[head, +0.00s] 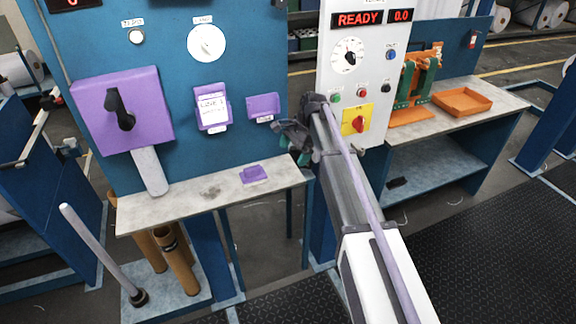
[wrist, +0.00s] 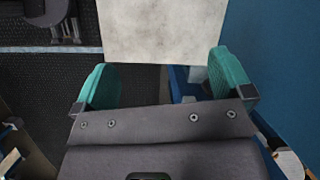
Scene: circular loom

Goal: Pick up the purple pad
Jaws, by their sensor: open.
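A small flat purple pad (head: 254,174) lies on the grey shelf (head: 215,196) below the blue panel in the head view. It does not show in the wrist view. My gripper (head: 292,148) is above and to the right of the pad, near the right end of the shelf, apart from it. In the wrist view my gripper (wrist: 167,82) has its two green fingers spread wide, with nothing between them. A pale grey surface (wrist: 162,32) shows beyond the fingertips.
The blue panel (head: 180,50) stands behind the shelf, carrying a purple box (head: 122,112) with a black handle, a purple card holder (head: 212,108) and a small purple tray (head: 263,107). A white control cabinet (head: 360,75) stands right of my gripper. The shelf around the pad is mostly clear.

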